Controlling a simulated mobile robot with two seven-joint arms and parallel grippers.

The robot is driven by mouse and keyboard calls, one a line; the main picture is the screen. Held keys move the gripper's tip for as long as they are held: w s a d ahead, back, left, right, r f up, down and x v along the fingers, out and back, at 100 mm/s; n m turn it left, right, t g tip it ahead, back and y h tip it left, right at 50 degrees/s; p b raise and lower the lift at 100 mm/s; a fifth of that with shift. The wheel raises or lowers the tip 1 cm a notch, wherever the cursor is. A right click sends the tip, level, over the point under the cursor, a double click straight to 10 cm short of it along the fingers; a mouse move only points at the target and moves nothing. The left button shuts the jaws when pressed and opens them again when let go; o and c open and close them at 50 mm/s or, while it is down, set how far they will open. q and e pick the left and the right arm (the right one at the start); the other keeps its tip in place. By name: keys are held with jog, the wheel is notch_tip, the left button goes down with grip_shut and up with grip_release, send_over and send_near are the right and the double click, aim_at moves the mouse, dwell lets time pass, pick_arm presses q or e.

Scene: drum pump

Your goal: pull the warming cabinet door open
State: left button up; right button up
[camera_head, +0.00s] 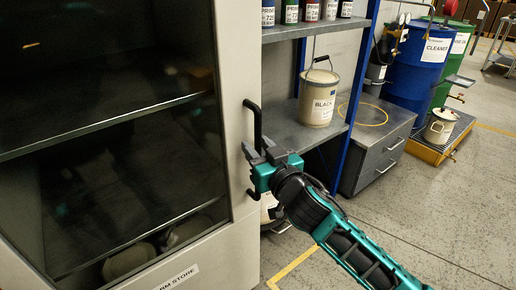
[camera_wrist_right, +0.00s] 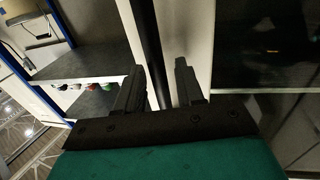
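The warming cabinet (camera_head: 237,60) fills the left of the head view, with a pale frame, a dark glass door (camera_head: 120,150) and a label (camera_head: 170,278) reading "RM STORE" in part. The door looks shut. Its black upright bar handle (camera_head: 257,122) is on the door's right edge. My right gripper (camera_head: 258,152) is at the handle's middle. In the right wrist view the handle (camera_wrist_right: 150,45) runs between the two fingers (camera_wrist_right: 158,85), which stand apart with a gap visible beside the bar. My left gripper is not in view.
A shelf unit (camera_head: 290,30) with small paint tins and a "BLACK" bucket (camera_head: 319,98) stands close right of the handle. A grey drawer unit (camera_head: 375,150) and blue drum (camera_head: 418,65) are farther back. The floor (camera_head: 440,210) at lower right is clear.

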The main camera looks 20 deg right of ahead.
jog(key=shift+w, duration=0.1)
jog(key=shift+c, duration=0.4)
grip_shut()
